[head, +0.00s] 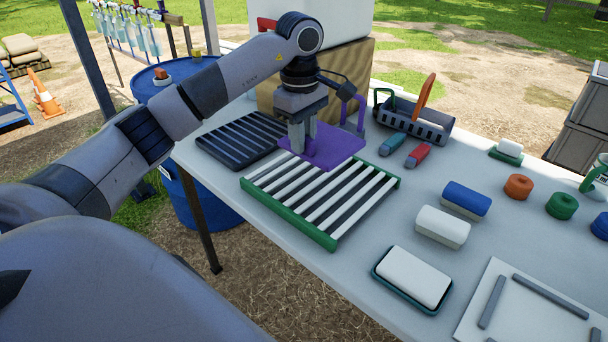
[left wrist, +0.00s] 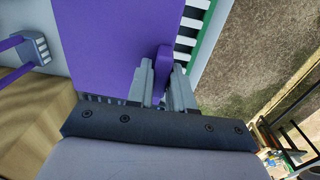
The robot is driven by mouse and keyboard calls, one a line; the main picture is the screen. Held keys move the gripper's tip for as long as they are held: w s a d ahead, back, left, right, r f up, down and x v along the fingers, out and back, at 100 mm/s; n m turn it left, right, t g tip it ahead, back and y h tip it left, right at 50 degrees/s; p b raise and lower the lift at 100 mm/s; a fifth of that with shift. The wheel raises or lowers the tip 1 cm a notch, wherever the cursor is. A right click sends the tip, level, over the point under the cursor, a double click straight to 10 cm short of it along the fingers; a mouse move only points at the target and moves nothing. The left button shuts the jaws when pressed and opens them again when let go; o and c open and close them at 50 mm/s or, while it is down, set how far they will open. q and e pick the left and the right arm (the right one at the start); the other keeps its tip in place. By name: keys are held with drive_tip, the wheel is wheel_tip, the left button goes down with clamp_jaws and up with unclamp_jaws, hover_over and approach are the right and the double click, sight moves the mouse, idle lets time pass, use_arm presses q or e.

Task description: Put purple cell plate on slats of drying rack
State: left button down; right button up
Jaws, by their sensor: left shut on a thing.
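The purple cell plate (head: 338,150) is flat and roughly level over the far end of the drying rack (head: 318,238), which has a green frame and pale slats. My left gripper (head: 304,152) points down and is shut on the plate's upright purple grip. The left wrist view shows this grip (left wrist: 162,66) between the fingers (left wrist: 165,80), with the plate's broad face (left wrist: 105,45) beside it and rack slats past its edge. The plate hides the rack's far part, and I cannot tell whether it touches the slats. My right gripper is not in view.
A dark slatted rack (head: 222,147) lies left of the drying rack. A cardboard-coloured box (head: 352,72) and a grey caddy (head: 430,126) stand behind. Teal and red tools (head: 418,156), blue and white blocks (head: 442,227), and a tray (head: 377,270) lie to the right.

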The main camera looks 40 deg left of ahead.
use_arm(q)
wheel_tip(320, 180, down, 4)
drive_tip(key=shift+f, duration=2.4)
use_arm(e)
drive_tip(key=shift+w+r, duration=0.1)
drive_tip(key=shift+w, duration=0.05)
use_arm(q)
drive_tip(key=c, duration=1)
unclamp_jaws()
drive_tip(key=shift+r, duration=0.1)
drive_tip(key=r, duration=1.2)
drive_tip(key=shift+s, duration=0.2)
